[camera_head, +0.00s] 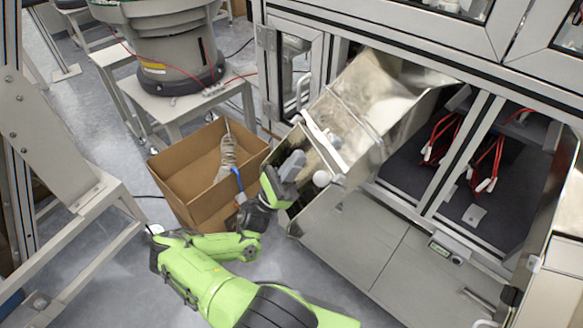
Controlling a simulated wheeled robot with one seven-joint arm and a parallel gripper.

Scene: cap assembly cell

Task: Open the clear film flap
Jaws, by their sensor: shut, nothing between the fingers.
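A sheet-metal chute (375,95) slopes down out of the machine toward the lower left. A white bar (324,143) crosses its lower part. A clear, film-like flap (312,158) seems to hang just below the bar at the chute mouth; its edges are hard to make out, and my arm's end hides part of it. My gripper (296,161) is at the chute mouth, in front of the flap area and close to the bar. It is shut with nothing held. I cannot tell whether it touches the flap.
An open cardboard box (182,165) stands on the floor left of the chute, with a coiled hose-like item (226,158) in it. A grey feeder (172,55) on a table stands behind. Machine frame posts (467,150) and a lower panel (375,235) bound the right side.

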